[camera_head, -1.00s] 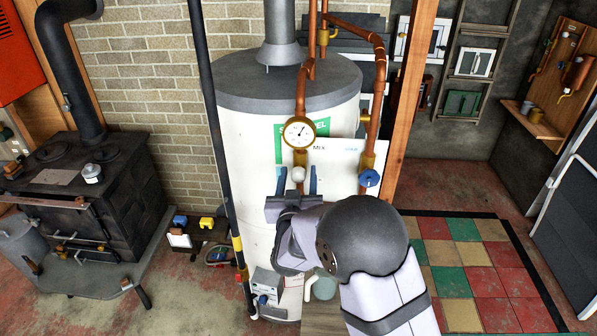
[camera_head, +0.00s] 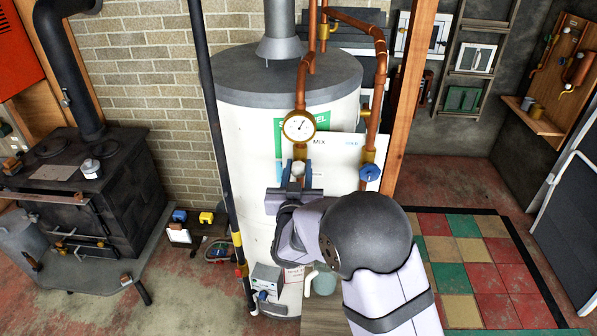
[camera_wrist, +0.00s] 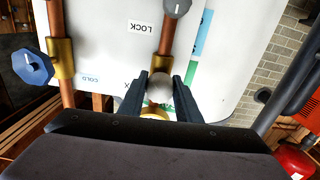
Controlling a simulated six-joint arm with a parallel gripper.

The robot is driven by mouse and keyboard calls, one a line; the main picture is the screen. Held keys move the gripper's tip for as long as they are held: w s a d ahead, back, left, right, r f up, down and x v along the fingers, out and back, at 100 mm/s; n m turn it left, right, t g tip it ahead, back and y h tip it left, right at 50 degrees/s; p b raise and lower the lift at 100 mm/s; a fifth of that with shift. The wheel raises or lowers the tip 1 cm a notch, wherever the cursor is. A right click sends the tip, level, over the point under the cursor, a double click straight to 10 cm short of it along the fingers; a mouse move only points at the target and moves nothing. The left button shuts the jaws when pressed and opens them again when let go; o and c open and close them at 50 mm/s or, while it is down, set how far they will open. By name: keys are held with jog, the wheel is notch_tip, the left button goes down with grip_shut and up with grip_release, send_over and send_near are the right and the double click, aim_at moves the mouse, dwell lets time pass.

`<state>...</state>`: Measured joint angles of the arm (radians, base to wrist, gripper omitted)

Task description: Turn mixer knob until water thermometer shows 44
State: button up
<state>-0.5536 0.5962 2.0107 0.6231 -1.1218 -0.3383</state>
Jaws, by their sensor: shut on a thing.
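The pale round mixer knob (camera_head: 298,168) sits on the copper pipe below the round brass-rimmed thermometer (camera_head: 299,127), beside a MIX label. The thermometer's needle points up and right; its numbers are too small to read. My gripper (camera_head: 298,171) is in front of the white tank with its two blue fingers on either side of the knob. In the wrist view the gripper (camera_wrist: 159,97) is shut on the knob (camera_wrist: 159,87). Only a bit of brass rim shows behind the knob there, and the thermometer's face is hidden.
A blue valve knob (camera_head: 370,172) is on the right pipe, near a COLD label in the wrist view. A grey knob (camera_wrist: 177,7) is by the LOCK label (camera_wrist: 149,27). A black pole (camera_head: 215,120) stands left of the tank (camera_head: 240,160), a wooden post (camera_head: 408,100) right.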

aim_at(298, 173)
jog(key=m+b, duration=0.1)
jog(key=b, duration=0.1)
jog(key=m+b, duration=0.3)
jog(key=b, duration=0.1)
jog(key=shift+f+m+b, duration=0.3)
jog(key=shift+m+b, duration=0.05)
jog(key=shift+m, duration=0.05)
jog(key=m+b, duration=0.4)
jog(key=b, duration=0.1)
jog(key=shift+b, duration=0.4)
jog(key=m+b, duration=0.4)
jog(key=b, duration=0.1)
jog(key=shift+r+m, duration=0.1)
jog(key=shift+m, duration=0.3)
jog(key=shift+r+m+b, duration=0.2)
jog(key=shift+m+b, duration=1.5)
jog(key=shift+b, duration=0.05)
jog(key=o, duration=1.1)
jog(key=shift+c, duration=0.2)
jog(key=shift+s, duration=0.1)
jog(key=shift+s+b, duration=0.4)
jog(key=shift+s, duration=3.2)
